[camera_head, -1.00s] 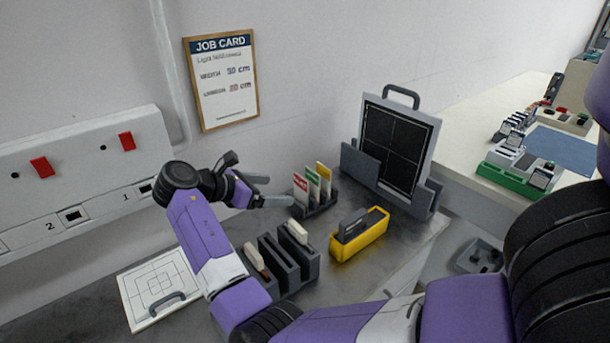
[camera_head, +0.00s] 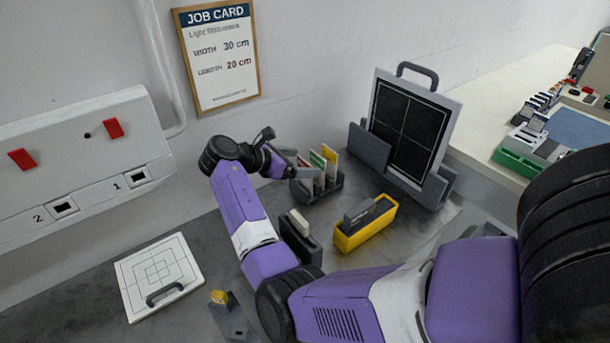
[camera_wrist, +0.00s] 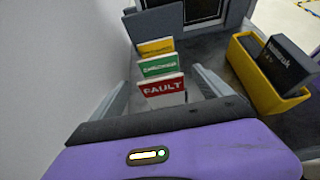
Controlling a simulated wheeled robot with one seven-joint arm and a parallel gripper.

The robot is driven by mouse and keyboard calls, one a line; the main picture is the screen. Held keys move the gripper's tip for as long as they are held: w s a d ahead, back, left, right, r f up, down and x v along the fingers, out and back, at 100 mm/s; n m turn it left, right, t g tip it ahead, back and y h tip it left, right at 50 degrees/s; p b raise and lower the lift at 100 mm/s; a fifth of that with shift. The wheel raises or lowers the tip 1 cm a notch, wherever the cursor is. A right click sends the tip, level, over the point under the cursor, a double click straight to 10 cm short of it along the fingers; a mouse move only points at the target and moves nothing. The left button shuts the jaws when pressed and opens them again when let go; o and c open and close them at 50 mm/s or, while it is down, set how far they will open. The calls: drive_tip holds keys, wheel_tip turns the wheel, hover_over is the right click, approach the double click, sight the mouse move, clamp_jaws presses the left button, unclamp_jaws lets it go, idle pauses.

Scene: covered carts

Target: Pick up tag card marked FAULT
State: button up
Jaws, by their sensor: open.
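The FAULT tag card is white with a red band and is nearest in the wrist view (camera_wrist: 163,88). Behind it in the same row stand a green-banded card (camera_wrist: 158,65) and a yellow-banded card (camera_wrist: 155,47). The cards stand upright in a dark slotted rack (camera_head: 329,190) on the bench. My gripper (camera_wrist: 160,92) is open, with one finger on each side of the red card in the wrist view. Whether the fingers touch the card I cannot tell. In the head view my gripper (camera_head: 298,168) is at the rack's left end and hides most of the red card.
A yellow bin (camera_head: 367,232) with a dark block stands right of the rack. A black panel in a grey stand (camera_head: 410,125) is behind. A dark holder (camera_head: 302,240) sits in front, beside my arm. The wall is close on the left.

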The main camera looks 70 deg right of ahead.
drive_tip(key=shift+d+f, duration=0.1)
drive_tip(key=c, duration=1.8)
drive_tip(key=shift+c, duration=0.4)
